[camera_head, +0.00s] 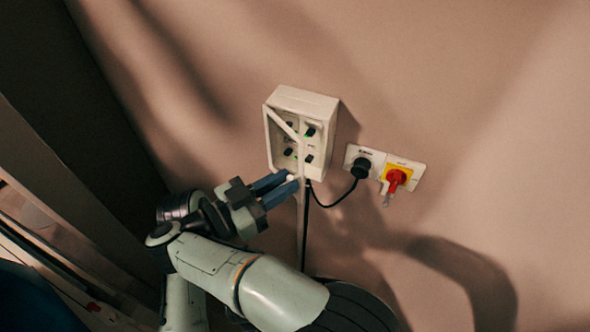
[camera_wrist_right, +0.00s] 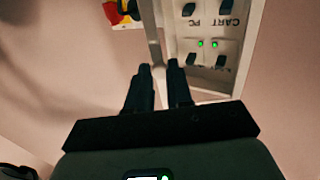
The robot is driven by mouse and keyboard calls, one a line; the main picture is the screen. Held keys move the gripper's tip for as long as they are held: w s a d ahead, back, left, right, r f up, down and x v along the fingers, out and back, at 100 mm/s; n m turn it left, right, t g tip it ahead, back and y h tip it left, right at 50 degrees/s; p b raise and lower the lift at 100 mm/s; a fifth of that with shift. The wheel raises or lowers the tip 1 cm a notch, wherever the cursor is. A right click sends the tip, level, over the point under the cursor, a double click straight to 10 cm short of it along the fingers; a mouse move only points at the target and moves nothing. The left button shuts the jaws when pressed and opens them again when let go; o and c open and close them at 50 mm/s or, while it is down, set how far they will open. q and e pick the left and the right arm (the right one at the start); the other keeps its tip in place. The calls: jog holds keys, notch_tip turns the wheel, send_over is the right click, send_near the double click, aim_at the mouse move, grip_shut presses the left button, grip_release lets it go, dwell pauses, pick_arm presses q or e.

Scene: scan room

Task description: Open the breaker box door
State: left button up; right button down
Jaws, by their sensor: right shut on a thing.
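The pale breaker box (camera_head: 310,104) is on the wall, and its front is open, with dark switches and green lights showing inside. Its inside also shows in the right wrist view (camera_wrist_right: 205,60). The breaker box door (camera_head: 302,205) stands swung out from the box, seen nearly edge-on as a thin pale strip. In the right wrist view the door (camera_wrist_right: 154,45) is a narrow pale strip by the fingertips. My right gripper (camera_head: 293,181) is at the door, shut on a small pale part of it, probably the handle; the fingers (camera_wrist_right: 159,72) hide most of it. My left gripper is not in view.
Right of the box, a wall socket has a black plug (camera_head: 361,167) with a hanging cable. Beside it is a red rotary switch (camera_head: 396,178) on a yellow plate. A dark recess or panel (camera_head: 80,100) is at the left. The wall farther right is bare.

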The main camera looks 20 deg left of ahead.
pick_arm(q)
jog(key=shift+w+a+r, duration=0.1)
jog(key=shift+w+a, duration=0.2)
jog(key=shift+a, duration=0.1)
pick_arm(e)
jog(key=shift+s+a+m+g+h, duration=0.4)
jog(key=shift+a+m+g+h, duration=0.1)
jog(key=shift+a+h, duration=0.15)
jog(key=c, duration=1)
grip_release()
jog(key=shift+r, duration=0.1)
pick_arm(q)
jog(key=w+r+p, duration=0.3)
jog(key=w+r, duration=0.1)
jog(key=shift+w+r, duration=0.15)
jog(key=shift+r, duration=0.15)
pick_arm(e)
notch_tip(320, 180, up, 20)
jog(key=shift+f, duration=0.1)
